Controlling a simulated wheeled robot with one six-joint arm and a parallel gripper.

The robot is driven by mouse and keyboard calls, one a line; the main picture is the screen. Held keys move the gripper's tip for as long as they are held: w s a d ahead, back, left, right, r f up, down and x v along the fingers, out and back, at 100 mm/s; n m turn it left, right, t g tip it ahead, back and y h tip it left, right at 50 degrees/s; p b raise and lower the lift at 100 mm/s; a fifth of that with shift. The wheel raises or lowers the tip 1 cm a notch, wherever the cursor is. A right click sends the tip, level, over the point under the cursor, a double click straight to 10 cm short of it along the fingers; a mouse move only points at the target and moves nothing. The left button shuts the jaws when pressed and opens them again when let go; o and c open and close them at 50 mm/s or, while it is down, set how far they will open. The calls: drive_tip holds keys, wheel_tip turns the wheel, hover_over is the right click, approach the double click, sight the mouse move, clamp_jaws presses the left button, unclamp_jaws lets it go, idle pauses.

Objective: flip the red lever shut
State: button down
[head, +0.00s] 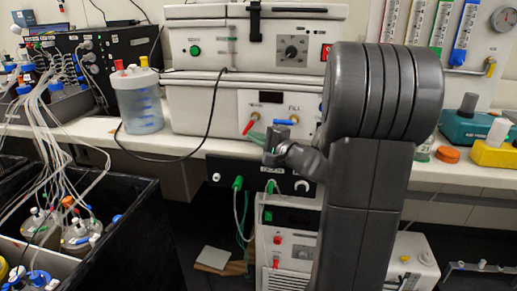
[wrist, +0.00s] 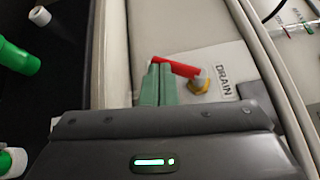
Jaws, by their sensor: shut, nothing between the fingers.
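The red lever (wrist: 178,67) sits on a brass-coloured valve fitting (wrist: 199,86) beside the DRAIN label on a pale panel. In the wrist view the lever runs left from the fitting, tilted slightly. My gripper (wrist: 156,72) has its green fingers shut and empty, with the tips at the lever's free left end. They overlap it in the picture; I cannot tell whether they touch. In the head view the red lever (head: 249,126) is small on the white panel, and my gripper (head: 272,143) is just below and right of it.
A blue lever (head: 285,121) under the FILL label is right of the red one. A black cable (head: 211,115) hangs left of the panel. A clear bottle (head: 139,98) stands on the bench at left. A black box with a green connector (head: 238,183) lies below.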

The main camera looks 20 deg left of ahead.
drive_tip(key=shift+s+a+f+b, duration=0.15)
drive_tip(key=shift+a+b, duration=0.3)
drive_tip(key=shift+b, duration=0.6)
drive_tip(key=shift+s+a+f+b, duration=0.1)
drive_tip(key=shift+a+b, duration=0.35)
drive_tip(key=shift+b, duration=0.6)
drive_tip(key=shift+s+a+r+b, duration=0.15)
drive_tip(key=shift+a+r+b, duration=0.4)
drive_tip(key=shift+b, duration=0.65)
drive_tip(key=shift+a, duration=0.15)
drive_tip(key=shift+f, duration=0.1)
